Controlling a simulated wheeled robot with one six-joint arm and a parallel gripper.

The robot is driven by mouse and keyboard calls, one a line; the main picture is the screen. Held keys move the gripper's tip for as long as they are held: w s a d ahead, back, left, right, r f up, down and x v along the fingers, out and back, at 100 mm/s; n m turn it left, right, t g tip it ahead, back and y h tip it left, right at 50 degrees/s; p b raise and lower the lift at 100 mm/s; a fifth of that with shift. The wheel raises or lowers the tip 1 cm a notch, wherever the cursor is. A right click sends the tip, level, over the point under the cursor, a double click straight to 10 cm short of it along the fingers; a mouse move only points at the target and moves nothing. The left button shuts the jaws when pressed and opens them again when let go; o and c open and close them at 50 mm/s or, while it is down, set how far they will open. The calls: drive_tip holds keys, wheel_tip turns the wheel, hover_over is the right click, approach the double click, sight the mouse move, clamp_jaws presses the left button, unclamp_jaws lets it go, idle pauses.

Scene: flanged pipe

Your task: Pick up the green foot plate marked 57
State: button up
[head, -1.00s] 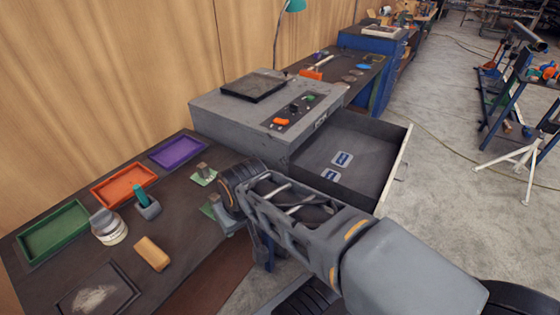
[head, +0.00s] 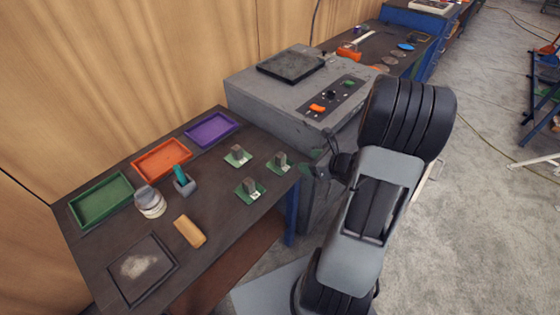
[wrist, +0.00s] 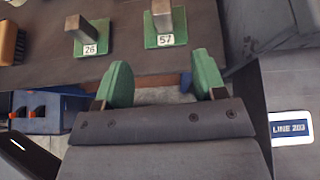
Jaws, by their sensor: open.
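The green foot plate marked 57 (wrist: 178,41) lies on the dark bench with a grey upright block on it, near the bench's front edge. In the head view it appears to be the rightmost green plate (head: 272,166), though its number is unreadable there. My gripper (wrist: 160,72) is open and empty, its two green fingers pointing toward the bench edge, short of the plate. In the head view my gripper (head: 314,164) is just right of that plate. A similar plate marked 26 (wrist: 98,46) lies to its left in the wrist view.
A third green plate (head: 238,155) lies farther back. Green (head: 100,199), orange (head: 162,159) and purple (head: 211,129) trays line the wall. A grey machine (head: 295,90) stands beyond the bench. A LINE 203 label (wrist: 290,128) shows at lower right in the wrist view.

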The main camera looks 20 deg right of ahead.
approach(283, 156)
drive_tip(key=shift+m, duration=0.3)
drive_tip(key=x, duration=0.4)
drive_tip(key=shift+w+f, duration=0.1)
drive_tip(key=shift+f, duration=0.25)
drive_tip(key=shift+p+x, duration=0.8)
drive_tip(key=shift+x, duration=1.85)
drive_tip(key=shift+a+r, duration=0.15)
drive_tip(key=shift+r, duration=0.05)
drive_tip(key=shift+c, duration=0.3)
clamp_jaws()
drive_tip(key=shift+r, duration=0.1)
